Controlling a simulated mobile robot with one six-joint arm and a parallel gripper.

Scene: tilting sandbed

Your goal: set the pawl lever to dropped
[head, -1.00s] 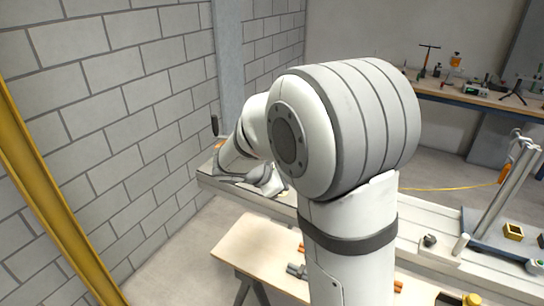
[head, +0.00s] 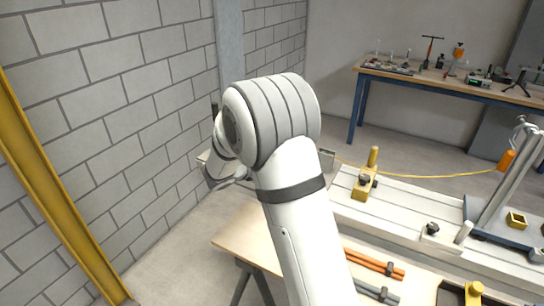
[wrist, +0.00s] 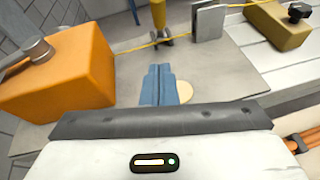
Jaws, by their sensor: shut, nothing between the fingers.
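My gripper (wrist: 161,84) shows in the wrist view with its blue fingers shut together, nothing between them. It is above a grey plate (wrist: 220,75), just right of an orange block (wrist: 70,78) and apart from it. A grey metal arm with a rounded hub (wrist: 36,52) sits on the block. A yellow lever-like piece (wrist: 158,14) with a dark lower end stands beyond the fingertips; it may be the pawl lever, but I cannot tell its setting. A pale round disc (wrist: 182,92) lies beside the fingers. In the head view my arm hides the gripper and the orange block.
A yellow cord (head: 430,176) runs along the bench (head: 400,205). A brass block with a black knob (head: 364,184) stands on it, and an upright grey plate (wrist: 207,22) is near the cord. The brick wall is close on the left. Orange bars (head: 375,262) lie on the lower table.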

